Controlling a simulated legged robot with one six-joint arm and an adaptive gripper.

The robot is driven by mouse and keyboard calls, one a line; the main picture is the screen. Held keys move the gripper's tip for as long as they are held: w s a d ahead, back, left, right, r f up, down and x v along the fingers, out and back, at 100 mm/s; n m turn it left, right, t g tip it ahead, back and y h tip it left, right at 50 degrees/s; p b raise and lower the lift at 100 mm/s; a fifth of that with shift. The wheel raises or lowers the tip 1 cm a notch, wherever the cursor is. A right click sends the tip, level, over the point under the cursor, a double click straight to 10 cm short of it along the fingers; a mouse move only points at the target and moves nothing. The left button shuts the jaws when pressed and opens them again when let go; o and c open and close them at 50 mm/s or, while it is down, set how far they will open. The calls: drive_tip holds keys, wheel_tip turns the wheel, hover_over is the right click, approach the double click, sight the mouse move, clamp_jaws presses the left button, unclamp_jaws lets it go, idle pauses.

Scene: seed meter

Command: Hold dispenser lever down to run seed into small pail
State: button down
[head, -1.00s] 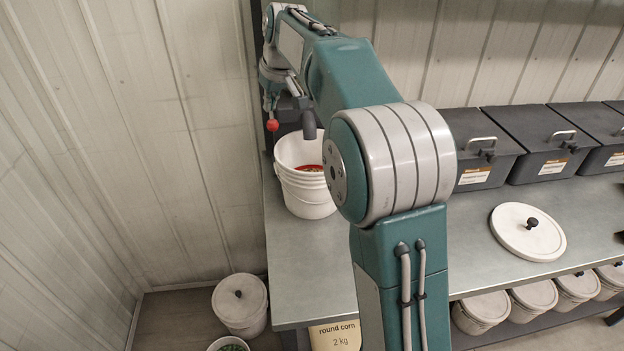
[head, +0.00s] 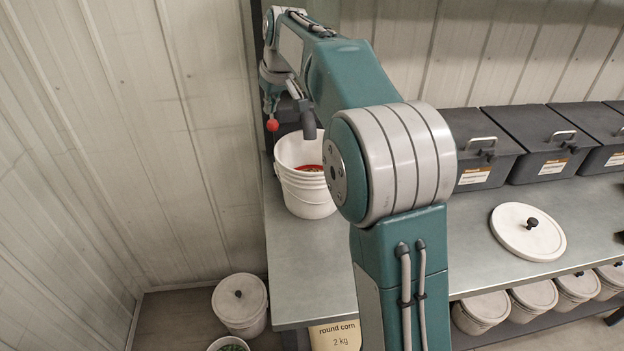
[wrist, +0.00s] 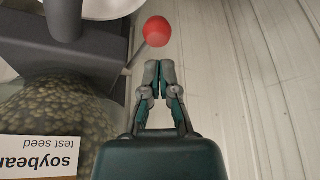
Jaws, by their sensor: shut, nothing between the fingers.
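The dispenser lever ends in a red knob (head: 272,125); in the wrist view the knob (wrist: 157,31) stands on a thin rod beside the dark dispenser body. My gripper (wrist: 160,73) is shut and empty, its fingertips just short of the knob and apart from it in that picture. The dark spout (head: 309,122) points down over a white pail (head: 306,197) with something red inside. The pail stands upright on the bench. In the wrist view, a seed window (wrist: 62,112) carries a soybean test seed label (wrist: 38,156).
The metal bench (head: 314,255) runs right, with grey bins (head: 538,140) and a loose white lid (head: 528,232) on it. A lidded bucket (head: 240,304) stands on the floor at lower left. A ribbed wall (head: 130,130) closes the left side.

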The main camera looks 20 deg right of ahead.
sight(272, 120)
drive_tip(key=shift+f, duration=1.95)
wheel_tip(272, 120, up, 9)
drive_tip(key=shift+f, duration=0.1)
drive_tip(key=shift+r, duration=0.2)
drive_tip(key=shift+s+r, duration=0.1)
drive_tip(key=shift+s, duration=0.25)
drive_tip(key=s+m, duration=0.2)
drive_tip(key=s, duration=1.7)
drive_tip(key=s+f+m, duration=0.1)
drive_tip(key=s+f, duration=0.5)
drive_tip(key=s, duration=0.3)
drive_tip(key=s+f+t+h, duration=0.1)
drive_tip(key=s+f, duration=0.5)
drive_tip(key=s, duration=0.3)
drive_tip(key=shift+f+m, duration=0.25)
drive_tip(key=shift+m, duration=0.15)
